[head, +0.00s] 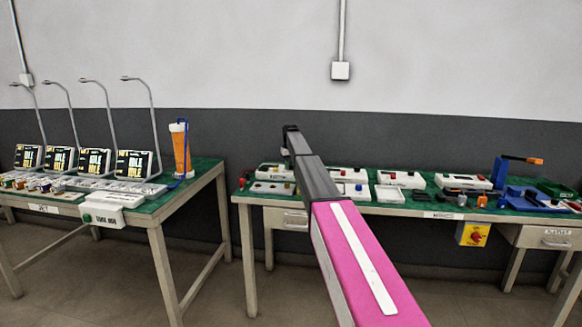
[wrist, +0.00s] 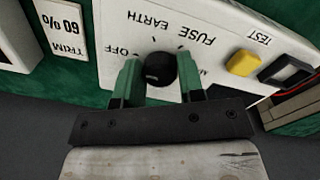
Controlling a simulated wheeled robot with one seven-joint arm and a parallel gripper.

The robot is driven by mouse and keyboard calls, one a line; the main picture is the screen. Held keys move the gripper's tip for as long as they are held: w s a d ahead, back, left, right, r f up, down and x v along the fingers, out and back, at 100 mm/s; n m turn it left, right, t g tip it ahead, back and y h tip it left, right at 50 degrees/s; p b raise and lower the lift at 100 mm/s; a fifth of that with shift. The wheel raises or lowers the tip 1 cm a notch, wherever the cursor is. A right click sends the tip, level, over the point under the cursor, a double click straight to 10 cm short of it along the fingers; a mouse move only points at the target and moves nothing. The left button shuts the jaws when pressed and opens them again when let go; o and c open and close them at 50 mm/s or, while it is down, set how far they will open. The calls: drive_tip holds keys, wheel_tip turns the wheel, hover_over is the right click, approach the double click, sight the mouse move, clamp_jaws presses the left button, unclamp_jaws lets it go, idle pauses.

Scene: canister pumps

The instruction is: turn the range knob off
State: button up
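The range knob (wrist: 160,68) is black and round, on a white panel (wrist: 120,40) in the wrist view. Labels around it read OFF, EARTH and FUSE, upside down in the picture; another is partly hidden. My gripper (wrist: 160,78) has its two green fingers on either side of the knob, with narrow gaps seeming to show between fingers and knob. I cannot tell clearly which label the knob points to. In the head view my arm reaches over the right bench, and I cannot make out the gripper or knob there.
A yellow button (wrist: 243,63) and a black switch (wrist: 286,72) sit right of the knob, by TEST. A TRIM 60 % card (wrist: 61,30) is at left. The right bench (head: 428,207) holds several white instruments; a left bench (head: 150,208) holds screens.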

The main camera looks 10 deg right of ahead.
sight(291, 166)
drive_tip(key=o, duration=0.3)
drive_tip(key=shift+r, duration=0.1)
wheel_tip(291, 166, up, 11)
idle(0.5)
drive_tip(key=shift+s+a+f, duration=0.1)
drive_tip(key=shift+f, duration=0.1)
